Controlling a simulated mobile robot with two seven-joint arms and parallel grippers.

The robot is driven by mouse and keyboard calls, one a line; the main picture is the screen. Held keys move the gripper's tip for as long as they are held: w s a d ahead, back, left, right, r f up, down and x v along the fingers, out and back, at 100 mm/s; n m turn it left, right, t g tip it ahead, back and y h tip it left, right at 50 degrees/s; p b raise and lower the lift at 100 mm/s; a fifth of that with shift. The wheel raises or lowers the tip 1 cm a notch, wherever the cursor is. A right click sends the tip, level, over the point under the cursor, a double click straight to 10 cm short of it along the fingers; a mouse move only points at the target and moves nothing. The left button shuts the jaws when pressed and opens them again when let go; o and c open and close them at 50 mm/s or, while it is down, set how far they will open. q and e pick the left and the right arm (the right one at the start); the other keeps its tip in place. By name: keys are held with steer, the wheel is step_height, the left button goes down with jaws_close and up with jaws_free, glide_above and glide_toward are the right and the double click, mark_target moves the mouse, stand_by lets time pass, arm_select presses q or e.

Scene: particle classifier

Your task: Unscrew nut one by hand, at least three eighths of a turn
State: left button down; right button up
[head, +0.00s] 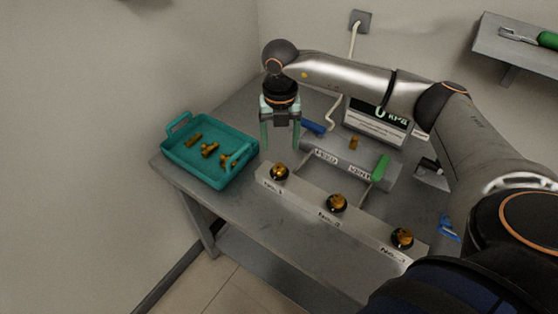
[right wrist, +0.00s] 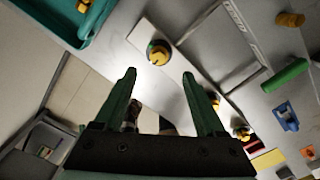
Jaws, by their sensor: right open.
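Nut one (head: 280,171) is a brass-coloured nut on a dark round base at the left end of the pale bar (head: 309,193), over the label No.1. My right gripper (head: 281,143) hangs fingers down above and behind it, open and empty, apart from the nut. In the right wrist view, nut one (right wrist: 158,52) shows just beyond and between the two green fingertips (right wrist: 160,76). The nut's base is partly visible there. My left gripper is in neither view.
Nut two (head: 337,203) and nut three (head: 402,237) stand further right on the bar. A teal tray (head: 184,163) with brass fittings is at the left.

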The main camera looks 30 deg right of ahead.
mark_target(279, 165)
step_height(279, 165, down, 8)
steer(key=shift+f+p, duration=0.15)
steer(key=shift+p, duration=0.25)
jaws_close()
stand_by(0.5)
